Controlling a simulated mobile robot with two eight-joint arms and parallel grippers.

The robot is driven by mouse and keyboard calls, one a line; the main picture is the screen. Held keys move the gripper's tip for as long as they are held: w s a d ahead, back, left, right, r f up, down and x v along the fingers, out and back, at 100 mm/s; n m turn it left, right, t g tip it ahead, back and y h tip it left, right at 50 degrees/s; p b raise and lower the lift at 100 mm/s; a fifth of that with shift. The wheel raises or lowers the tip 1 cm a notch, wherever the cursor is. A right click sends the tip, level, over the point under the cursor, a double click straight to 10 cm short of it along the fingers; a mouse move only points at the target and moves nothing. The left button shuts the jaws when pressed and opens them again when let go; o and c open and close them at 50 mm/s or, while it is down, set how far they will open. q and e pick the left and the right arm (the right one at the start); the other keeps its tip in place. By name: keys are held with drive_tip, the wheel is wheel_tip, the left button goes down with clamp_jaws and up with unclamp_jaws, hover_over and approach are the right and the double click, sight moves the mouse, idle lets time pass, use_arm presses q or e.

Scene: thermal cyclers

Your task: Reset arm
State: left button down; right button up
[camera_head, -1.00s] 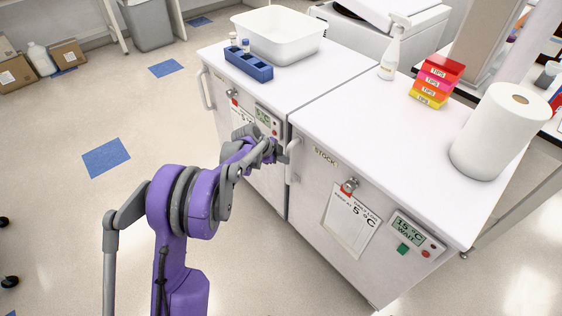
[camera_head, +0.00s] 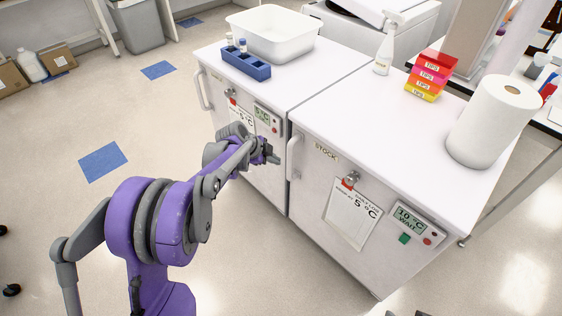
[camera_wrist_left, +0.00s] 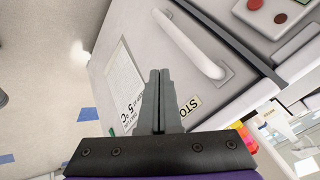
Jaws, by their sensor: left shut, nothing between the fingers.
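My left arm, purple and grey, comes in from the lower left in the head view. My left gripper (camera_head: 274,157) is shut and empty, just in front of the white cabinets near the STOCK cabinet's handle (camera_head: 294,158). In the left wrist view the two grey fingers (camera_wrist_left: 160,75) lie together with nothing between them. The handle also shows there (camera_wrist_left: 190,45), apart from the fingers, with the STOCK label partly hidden behind them. My right gripper is not in view.
The STOCK cabinet (camera_head: 318,215) has a display (camera_head: 409,219) reading 10 °C WAIT. On the cabinet tops stand a white tub (camera_head: 290,48), a blue rack (camera_head: 245,65), a bottle (camera_head: 385,55), tip boxes (camera_head: 430,76) and a paper roll (camera_head: 492,125).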

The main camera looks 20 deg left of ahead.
use_arm(q)
drive_tip(key=s+d+r+n+y+p, duration=0.1)
drive_tip(key=s+d+r+n+p, duration=0.5)
drive_tip(key=s+r, duration=0.7)
drive_tip(key=s+d+r+n+y+p, duration=0.1)
drive_tip(key=s+n, duration=0.3)
drive_tip(key=s, duration=0.5)
drive_tip(key=s+d+r+n+y+p, duration=0.1)
drive_tip(key=s+d+n+p, duration=0.2)
drive_tip(key=s, duration=0.6)
drive_tip(key=shift+s+d+n+g+y, duration=0.3)
drive_tip(key=shift+s+n+g, duration=0.1)
drive_tip(key=shift+n, duration=0.5)
